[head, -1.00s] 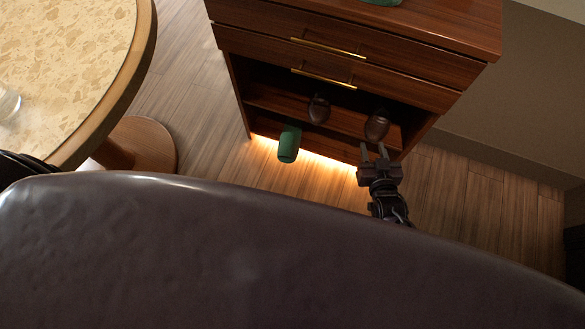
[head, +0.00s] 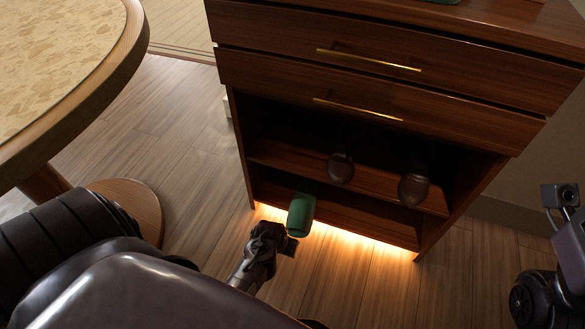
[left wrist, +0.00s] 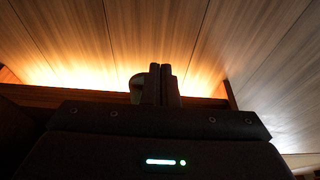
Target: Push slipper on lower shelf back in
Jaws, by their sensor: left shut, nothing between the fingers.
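The green slipper (head: 301,214) sticks out over the front edge of the cabinet's lower shelf (head: 365,220), at its left part. My left gripper (head: 287,246) is low in front of the cabinet, just below the slipper's outer end. In the left wrist view its fingers (left wrist: 162,86) are together with nothing between them. A rounded, dark piece, probably the slipper (left wrist: 137,88), shows just left of the fingers. Whether they touch is unclear. Part of my right arm shows at the right edge, with what looks like its gripper (head: 561,196); its jaw opening is unclear.
Two brown slippers, the left one (head: 341,168) and the right one (head: 414,190), sit on the shelf above. Two closed drawers with brass handles (head: 357,110) are over them. A round table (head: 122,62) stands at the left. Wooden floor (head: 185,150) is free between.

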